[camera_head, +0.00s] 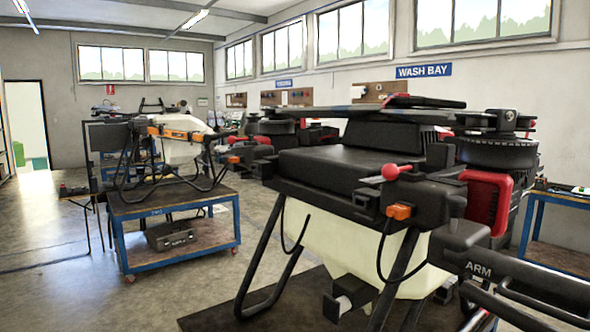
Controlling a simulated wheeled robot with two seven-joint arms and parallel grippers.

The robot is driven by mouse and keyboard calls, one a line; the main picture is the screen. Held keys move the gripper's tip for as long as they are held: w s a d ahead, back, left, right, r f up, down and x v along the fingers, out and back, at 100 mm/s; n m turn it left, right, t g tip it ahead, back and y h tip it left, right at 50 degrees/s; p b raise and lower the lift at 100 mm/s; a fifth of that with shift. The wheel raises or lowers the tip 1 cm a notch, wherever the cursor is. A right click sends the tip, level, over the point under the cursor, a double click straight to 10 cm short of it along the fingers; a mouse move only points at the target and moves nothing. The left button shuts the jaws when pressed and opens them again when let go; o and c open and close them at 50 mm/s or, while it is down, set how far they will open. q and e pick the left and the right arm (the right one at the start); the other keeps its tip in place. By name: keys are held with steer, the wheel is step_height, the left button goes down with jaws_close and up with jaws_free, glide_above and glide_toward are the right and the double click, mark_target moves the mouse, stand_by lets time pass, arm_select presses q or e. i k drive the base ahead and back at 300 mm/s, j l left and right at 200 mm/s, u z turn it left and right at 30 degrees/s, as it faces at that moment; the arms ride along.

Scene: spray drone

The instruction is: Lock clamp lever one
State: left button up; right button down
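A large spray drone (335,168) with a black body and a cream tank (345,245) stands close at the right. A lever with a red ball knob (390,172) sticks out from the near side of its body. To its right is a red loop-shaped part (487,203) at an arm joint. A black drone arm (520,280) marked "ARM" runs toward the lower right edge. I cannot tell which part is clamp lever one, or whether it is locked. Neither of my grippers shows.
A blue-framed cart (170,206) at the left carries another drone (182,140), with a grey toolbox (173,236) on its lower shelf. A blue-framed table (560,200) is at the right edge. The floor between the cart and the near drone is clear.

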mark_target(390, 171)
steer(key=j, duration=1.65)
steer(key=i, duration=0.05)
